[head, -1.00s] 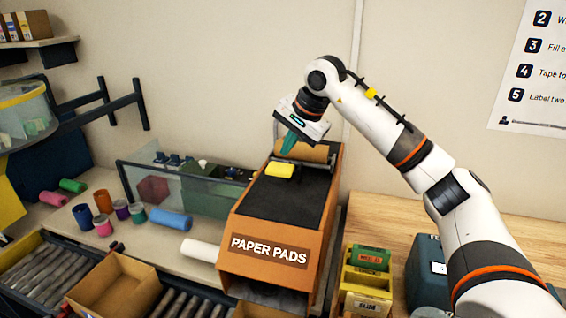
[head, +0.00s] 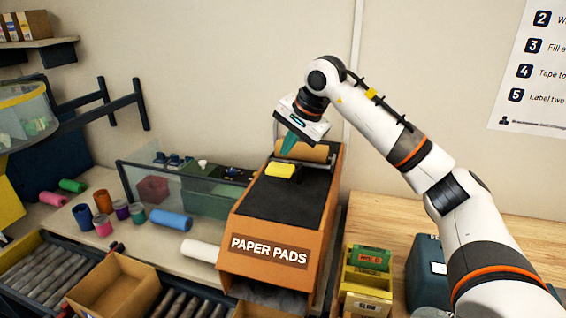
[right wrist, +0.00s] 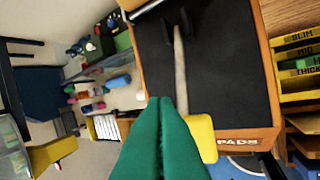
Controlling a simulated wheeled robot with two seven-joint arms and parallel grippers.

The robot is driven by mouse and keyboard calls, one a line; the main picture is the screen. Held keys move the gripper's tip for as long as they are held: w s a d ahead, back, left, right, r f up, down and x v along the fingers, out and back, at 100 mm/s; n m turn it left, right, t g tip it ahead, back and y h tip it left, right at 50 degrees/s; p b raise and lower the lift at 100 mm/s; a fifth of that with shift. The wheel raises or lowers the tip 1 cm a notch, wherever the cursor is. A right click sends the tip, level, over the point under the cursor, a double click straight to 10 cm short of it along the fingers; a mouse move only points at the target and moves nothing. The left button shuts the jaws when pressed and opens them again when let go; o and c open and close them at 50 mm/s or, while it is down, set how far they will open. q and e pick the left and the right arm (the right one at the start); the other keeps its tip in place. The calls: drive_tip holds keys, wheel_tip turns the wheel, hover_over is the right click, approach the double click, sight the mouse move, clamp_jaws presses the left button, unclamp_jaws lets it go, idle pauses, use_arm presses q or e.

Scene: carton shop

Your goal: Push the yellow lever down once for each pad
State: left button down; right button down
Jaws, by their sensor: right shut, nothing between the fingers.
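The yellow lever pad (head: 280,170) sits over the dark top of the orange paper pads dispenser (head: 231,215), near its back end. In the right wrist view the yellow lever end (right wrist: 202,138) is on a grey bar (right wrist: 180,75) that runs to a dark bracket. My right gripper (head: 288,150) is shut and empty, just above and behind the yellow end in the head view. In the right wrist view its green fingers (right wrist: 165,125) lie beside the yellow end; I cannot tell whether they touch. My left gripper is not in view.
An open cardboard box (head: 115,285) stands on rollers at the lower left. Yellow bins (head: 366,280) and a dark teal case (head: 428,268) stand right of the dispenser. A glass-sided tank (head: 205,195) and coloured rolls are to its left.

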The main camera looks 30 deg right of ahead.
sight(285, 165)
drive_tip(key=shift+f, duration=0.1)
idle(0.3)
drive_tip(key=shift+s+a+f, duration=0.15)
drive_tip(key=shift+f, duration=0.1)
drive_tip(key=shift+s+a+f+b, duration=0.25)
drive_tip(key=shift+a+f+b, duration=0.05)
drive_tip(key=shift+f+b, duration=0.45)
drive_tip(key=shift+s+a+f+b, duration=0.3)
drive_tip(key=shift+f+b, duration=0.3)
drive_tip(key=shift+f, duration=0.2)
drive_tip(key=shift+s+a+f+b, duration=0.2)
drive_tip(key=shift+a+f+b, duration=0.1)
drive_tip(key=shift+f+b, duration=0.45)
idle(2.3)
idle(0.5)
drive_tip(key=shift+w+d+r+p, duration=0.2)
drive_tip(key=shift+r+p, duration=0.6)
drive_tip(key=r+p, duration=0.1)
drive_tip(key=w+d+r+p, duration=0.1)
drive_tip(key=r+p, duration=0.2)
drive_tip(key=shift+w+d, duration=0.15)
drive_tip(key=shift+d, duration=0.05)
drive_tip(key=shift+d+f, duration=0.1)
